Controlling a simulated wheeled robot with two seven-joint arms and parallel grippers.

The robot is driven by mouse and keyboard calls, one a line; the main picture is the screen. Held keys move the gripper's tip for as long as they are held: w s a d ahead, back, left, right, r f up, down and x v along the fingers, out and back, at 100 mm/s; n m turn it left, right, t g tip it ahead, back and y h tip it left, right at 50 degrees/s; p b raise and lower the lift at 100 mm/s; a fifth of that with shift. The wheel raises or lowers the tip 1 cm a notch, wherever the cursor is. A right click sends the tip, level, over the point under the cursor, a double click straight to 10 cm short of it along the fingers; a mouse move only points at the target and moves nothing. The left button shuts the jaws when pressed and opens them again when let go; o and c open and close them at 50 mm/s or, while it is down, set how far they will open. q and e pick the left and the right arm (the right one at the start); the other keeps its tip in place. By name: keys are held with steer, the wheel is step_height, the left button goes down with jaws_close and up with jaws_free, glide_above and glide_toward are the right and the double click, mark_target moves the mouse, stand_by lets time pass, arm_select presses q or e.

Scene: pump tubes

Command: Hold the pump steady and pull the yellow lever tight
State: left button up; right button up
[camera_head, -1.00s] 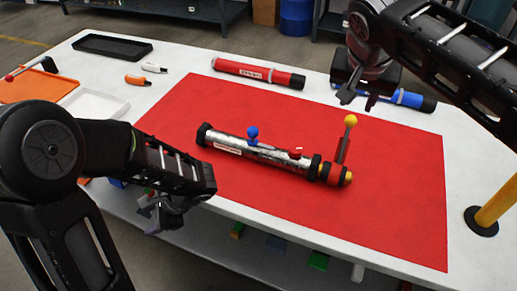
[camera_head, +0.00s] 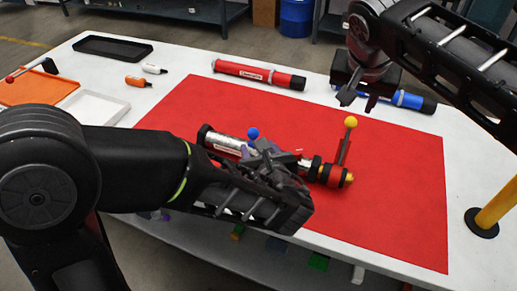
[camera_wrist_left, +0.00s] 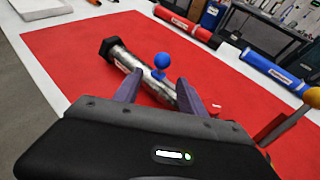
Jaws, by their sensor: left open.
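The silver pump (camera_head: 222,140) lies on the red mat (camera_head: 400,215), with a blue ball-topped knob (camera_head: 253,133) on its body. The yellow-tipped lever (camera_head: 350,123) stands up at its right end. My left gripper (camera_head: 262,150) hides the pump's middle in the head view.
A red tube (camera_head: 235,69) and a blue tube (camera_head: 405,98) lie behind the mat. A black tray (camera_head: 112,47), a white tray (camera_head: 98,108) and small bottles are at the left. A yellow post (camera_head: 495,205) stands at the right. The mat's right side is clear.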

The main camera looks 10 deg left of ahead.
mark_target(254, 140)
stand_by(0.4)
arm_select(q)
steer(key=shift+x, duration=3.95)
jaws_close()
